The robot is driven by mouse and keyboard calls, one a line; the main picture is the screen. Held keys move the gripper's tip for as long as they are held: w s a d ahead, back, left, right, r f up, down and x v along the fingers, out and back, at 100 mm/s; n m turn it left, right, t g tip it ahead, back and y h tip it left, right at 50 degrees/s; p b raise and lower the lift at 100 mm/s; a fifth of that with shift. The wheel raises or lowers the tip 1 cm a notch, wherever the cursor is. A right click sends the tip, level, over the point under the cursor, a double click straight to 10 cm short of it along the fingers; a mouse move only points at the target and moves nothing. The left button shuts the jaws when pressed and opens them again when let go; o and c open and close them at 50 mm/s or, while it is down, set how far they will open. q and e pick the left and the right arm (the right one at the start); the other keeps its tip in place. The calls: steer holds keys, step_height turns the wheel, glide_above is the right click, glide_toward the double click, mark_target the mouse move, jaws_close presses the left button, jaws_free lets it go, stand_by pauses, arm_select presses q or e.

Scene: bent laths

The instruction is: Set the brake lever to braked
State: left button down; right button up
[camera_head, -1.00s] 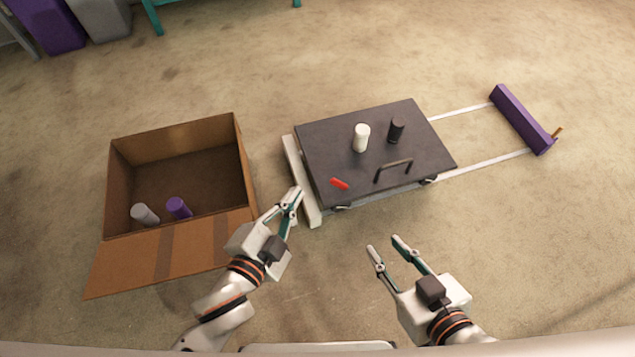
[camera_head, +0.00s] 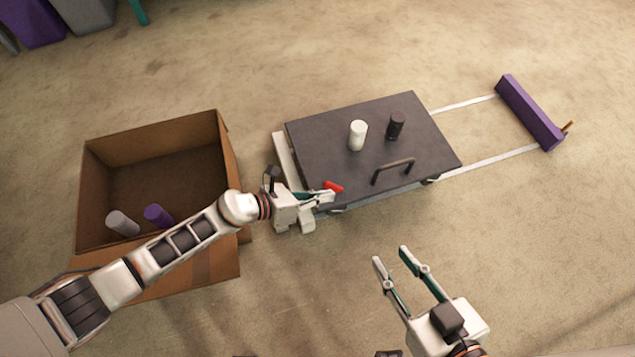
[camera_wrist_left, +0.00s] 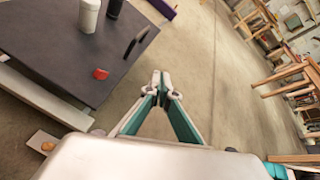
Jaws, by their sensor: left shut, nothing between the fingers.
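The small red piece (camera_head: 334,187), which looks like the brake lever's grip, is at the near left corner of the dark-topped cart (camera_head: 390,120). It also shows in the left wrist view (camera_wrist_left: 101,74), to the left of the fingertips. My left gripper (camera_head: 326,197) is shut and empty, at the cart's near edge just below the red piece in the head view. In the left wrist view its tips (camera_wrist_left: 160,78) meet with floor behind them; contact with the red piece cannot be told. My right gripper (camera_head: 390,254) is open and empty over the floor.
A white cylinder (camera_head: 357,135), a dark cylinder (camera_head: 396,125) and a dark handle (camera_head: 393,171) are on the cart. Pale rails (camera_head: 490,159) run right to a purple beam (camera_head: 529,112). An open cardboard box (camera_head: 160,133) stands left.

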mark_target(333, 187)
arm_select(q)
steer(key=w+a+f+m+g+y, duration=0.1)
steer(key=w+a+f+m+y, duration=0.1)
steer(key=a, duration=0.4)
steer(key=w+a+f+m+g+y+b, duration=0.1)
steer(key=w+a+f+m+y, duration=0.1)
steer(key=w+a+f, duration=0.3)
steer(key=shift+a+f+m, duration=0.65)
steer(key=shift+f+m, duration=0.25)
steer(key=shift+f, duration=0.05)
arm_select(e)
steer(key=shift+w+d+f, duration=0.35)
steer(key=shift+w+f, duration=0.1)
steer(key=shift+f, duration=0.05)
